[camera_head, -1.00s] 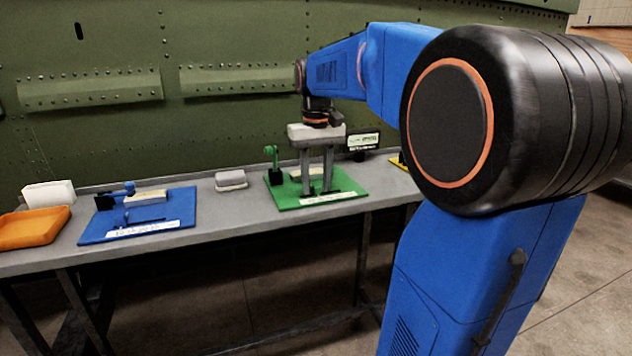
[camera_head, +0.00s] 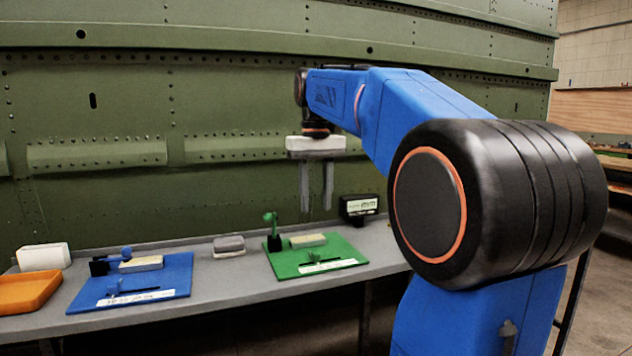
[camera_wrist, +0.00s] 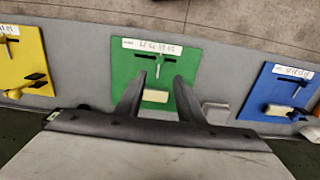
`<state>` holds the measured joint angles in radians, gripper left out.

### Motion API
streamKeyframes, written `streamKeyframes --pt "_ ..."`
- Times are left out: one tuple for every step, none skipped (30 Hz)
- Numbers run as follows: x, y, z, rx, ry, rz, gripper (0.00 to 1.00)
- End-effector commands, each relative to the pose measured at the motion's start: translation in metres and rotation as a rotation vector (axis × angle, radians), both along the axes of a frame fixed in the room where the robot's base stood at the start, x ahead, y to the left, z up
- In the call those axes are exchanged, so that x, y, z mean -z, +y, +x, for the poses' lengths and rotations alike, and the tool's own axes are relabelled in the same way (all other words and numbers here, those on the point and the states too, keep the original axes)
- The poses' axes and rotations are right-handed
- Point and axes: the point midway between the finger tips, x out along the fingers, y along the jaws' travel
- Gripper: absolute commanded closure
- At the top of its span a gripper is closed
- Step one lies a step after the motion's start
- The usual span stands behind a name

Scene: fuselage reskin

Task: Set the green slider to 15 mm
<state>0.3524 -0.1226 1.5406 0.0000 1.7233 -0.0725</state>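The green board (camera_head: 345,249) lies on the bench and carries a small green slider (camera_head: 314,256) beside a dark slot and a white label strip. In the wrist view the slider (camera_wrist: 158,67) stands at the slot, near its middle. The scale is too small to read. My gripper (camera_head: 316,207) hangs above the green board, well clear of it, fingers pointing down. In the wrist view my gripper's fingers (camera_wrist: 158,77) are apart with nothing between them, and the slider shows in the gap beyond.
On the green board are a beige block (camera_head: 308,240) and a green lever (camera_head: 270,222) on a black base. A blue board (camera_head: 170,283), orange tray (camera_head: 28,292), grey block (camera_head: 229,244) and black display box (camera_head: 359,206) share the bench. A yellow board (camera_wrist: 22,62) shows in the wrist view.

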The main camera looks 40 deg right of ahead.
Motion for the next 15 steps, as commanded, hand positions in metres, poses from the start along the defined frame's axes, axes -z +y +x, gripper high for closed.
streamKeyframes --pt "-0.009 0.000 0.000 0.000 -0.001 0.000 0.66" --pt "-0.014 0.000 0.000 0.000 -0.002 -0.001 0.66" --pt "-0.020 0.000 0.000 0.000 -0.002 -0.001 0.66" --pt "-0.024 0.000 0.000 0.000 -0.002 -0.001 0.66" --pt "-0.028 0.000 0.000 0.000 -0.002 -0.001 0.66" --pt "-0.031 0.000 0.000 0.000 -0.002 -0.001 0.66" --pt "-0.034 0.000 0.000 0.000 -0.002 -0.001 0.66" --pt "-0.037 0.000 0.000 0.000 -0.001 0.000 0.66" --pt "-0.039 0.000 0.000 0.000 0.000 0.000 0.66" --pt "-0.040 0.000 0.000 0.000 0.000 0.000 0.66" --pt "-0.041 0.000 0.000 0.000 0.000 0.000 0.66" --pt "-0.042 0.000 0.000 0.000 0.000 0.000 0.66" --pt "-0.042 0.000 0.000 0.000 0.000 0.000 0.66" --pt "-0.043 0.000 0.000 0.000 0.000 0.000 0.66" --pt "-0.043 0.000 0.000 0.000 0.000 0.000 0.66"
